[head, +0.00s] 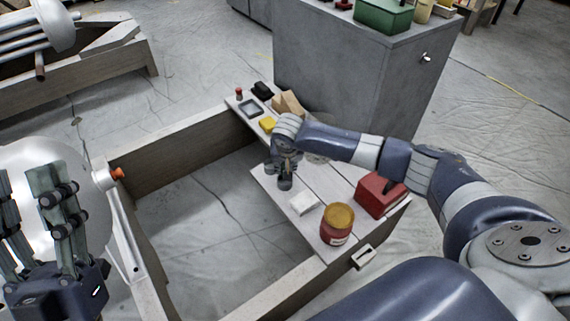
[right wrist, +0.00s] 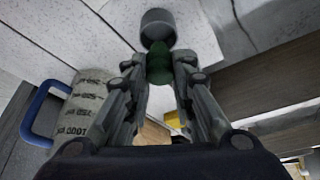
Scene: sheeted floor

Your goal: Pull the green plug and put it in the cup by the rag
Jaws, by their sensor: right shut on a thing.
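My right gripper (head: 286,172) points down over the plank bench. In the right wrist view the right gripper (right wrist: 159,75) is shut on the green plug (right wrist: 158,66). A dark grey cylinder (right wrist: 157,28), perhaps the cup, is just beyond the plug; I cannot tell whether they touch. The grey cylinder (head: 285,183) also shows below the gripper in the head view, where the plug is hidden. A small white flat thing (head: 303,203), perhaps the rag, lies near it on the planks. My left gripper (head: 38,205) is open and empty at the left.
A red jar with a yellow lid (head: 338,223) and a red box (head: 380,194) stand on the planks (head: 322,189). A yellow item (head: 267,124) and a tray (head: 250,107) lie farther back. A printed can (right wrist: 85,108) and blue handle (right wrist: 42,112) are beside the right gripper. A grey cabinet (head: 345,75) stands behind.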

